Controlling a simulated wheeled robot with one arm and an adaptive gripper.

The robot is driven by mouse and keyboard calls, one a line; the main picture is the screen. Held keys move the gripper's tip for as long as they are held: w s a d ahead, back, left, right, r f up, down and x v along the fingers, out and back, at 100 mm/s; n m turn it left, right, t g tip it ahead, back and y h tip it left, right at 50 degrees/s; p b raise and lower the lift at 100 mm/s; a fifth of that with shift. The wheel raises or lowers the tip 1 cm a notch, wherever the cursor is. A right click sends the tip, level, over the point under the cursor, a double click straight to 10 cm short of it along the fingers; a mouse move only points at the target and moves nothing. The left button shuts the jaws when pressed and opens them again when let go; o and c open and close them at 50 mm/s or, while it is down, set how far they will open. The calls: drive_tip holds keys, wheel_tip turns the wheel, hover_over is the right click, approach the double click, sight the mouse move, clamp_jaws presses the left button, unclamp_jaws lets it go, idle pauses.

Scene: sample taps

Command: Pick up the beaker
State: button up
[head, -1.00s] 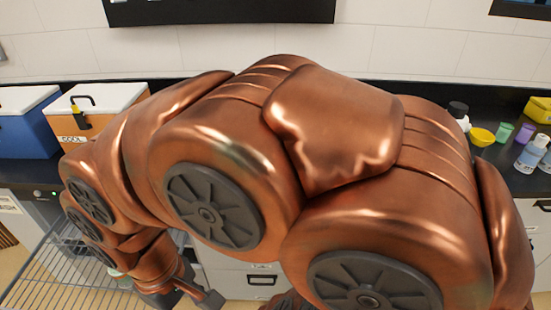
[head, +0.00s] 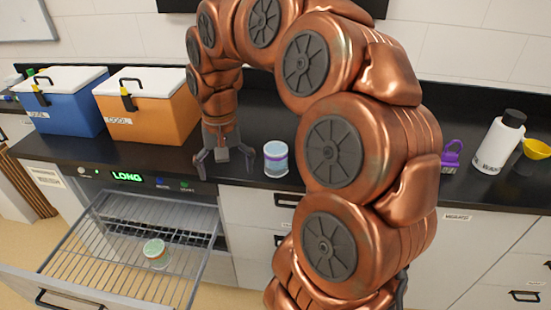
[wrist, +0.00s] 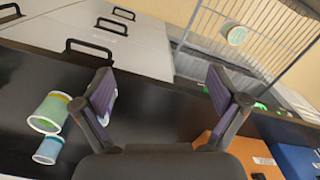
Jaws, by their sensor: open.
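A clear cup-like vessel (head: 276,158) with a purple band and pale blue top stands on the black counter near its front edge. In the wrist view two such vessels stand close together at the left, a greenish one (wrist: 48,112) and a smaller blue one (wrist: 47,150). Another small vessel with a green top (head: 157,253) stands on the pulled-out wire rack; it also shows in the wrist view (wrist: 236,35). I cannot tell which one is the beaker. My gripper (head: 223,157) is open and empty, pointing down at the counter edge, left of the counter vessel.
An orange cooler (head: 150,117) and a blue cooler (head: 68,112) stand left of my gripper. The wire rack (head: 110,275) juts out below the counter. A white bottle (head: 498,143), yellow bowl (head: 536,149) and purple item (head: 451,157) stand at the right.

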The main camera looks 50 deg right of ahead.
sight(277, 147)
drive_tip(key=w+d+f+m, duration=0.1)
drive_tip(key=d+m, duration=0.1)
drive_tip(key=d, duration=0.4)
drive_tip(key=w+d+m, duration=0.1)
drive_tip(key=d+m, duration=0.2)
drive_tip(key=d, duration=0.4)
drive_tip(key=w+d+f+m, duration=0.1)
drive_tip(key=w+d+m, duration=0.1)
drive_tip(key=d, duration=0.5)
drive_tip(key=shift+d+f+m, duration=0.25)
drive_tip(key=shift+f+m, duration=0.05)
drive_tip(key=shift+f, duration=0.05)
drive_tip(key=shift+d+f, duration=0.15)
drive_tip(key=shift+d, duration=0.05)
drive_tip(key=shift+s+f, duration=0.1)
drive_tip(key=shift+f, duration=1.05)
drive_tip(key=shift+s+a+f+p, duration=0.1)
drive_tip(key=shift+a+f+p, duration=0.1)
drive_tip(key=shift+f+p, duration=0.2)
drive_tip(key=shift+s+a+f+p, duration=0.1)
drive_tip(key=shift+a+f+p, duration=0.15)
drive_tip(key=shift+f, duration=0.2)
drive_tip(key=shift+f+p, duration=0.5)
drive_tip(key=shift+f, duration=1.25)
drive_tip(key=shift+a, duration=0.1)
drive_tip(key=c, duration=1.1)
drive_tip(key=shift+c, duration=0.2)
